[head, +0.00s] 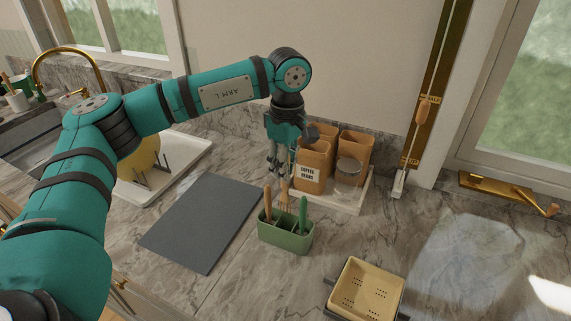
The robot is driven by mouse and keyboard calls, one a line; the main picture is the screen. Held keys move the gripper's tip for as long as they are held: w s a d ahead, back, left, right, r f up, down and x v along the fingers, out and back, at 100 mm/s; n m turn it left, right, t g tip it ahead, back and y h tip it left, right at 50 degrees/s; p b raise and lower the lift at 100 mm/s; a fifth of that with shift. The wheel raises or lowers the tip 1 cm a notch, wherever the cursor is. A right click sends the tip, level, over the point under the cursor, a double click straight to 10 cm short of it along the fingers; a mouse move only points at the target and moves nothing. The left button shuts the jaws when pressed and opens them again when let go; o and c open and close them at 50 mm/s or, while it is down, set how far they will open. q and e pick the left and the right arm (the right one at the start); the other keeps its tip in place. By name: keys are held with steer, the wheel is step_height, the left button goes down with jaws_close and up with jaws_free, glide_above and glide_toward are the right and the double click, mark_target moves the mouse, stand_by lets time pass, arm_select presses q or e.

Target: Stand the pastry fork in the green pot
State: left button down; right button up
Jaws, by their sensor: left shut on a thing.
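The green pot (286,241) is a small divided holder on the marble counter, below my left gripper. A utensil with a wooden handle (267,204) stands in its left part and one with a green handle (303,213) in its right part. My left gripper (279,170) points down above the pot, shut on the pastry fork (285,196). The slim, light brown fork hangs roughly upright over the middle of the pot. Whether its lower end is inside the pot is too small to tell. My right gripper is out of view.
Behind the pot, a white tray (347,207) holds brown canisters (312,160) and a glass jar (348,178). A dark grey mat (200,222) lies left, a cream basket (367,288) front right. A white dish rack (185,165) stands farther left. Counter to the right is mostly clear.

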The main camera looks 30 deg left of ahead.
mark_target(286, 200)
arm_select(q)
steer(key=shift+f+b, duration=1.25)
steer(key=shift+f, duration=0.65)
step_height(286, 200, down, 3)
steer(key=shift+f+b, duration=0.15)
steer(key=shift+b, duration=1.1)
steer(key=shift+f+b, duration=0.7)
steer(key=shift+f, duration=0.25)
steer(key=shift+f+b, duration=0.4)
steer(key=shift+f, duration=0.2)
steer(key=c, duration=1.2)
jaws_free()
steer(key=shift+o, duration=0.2)
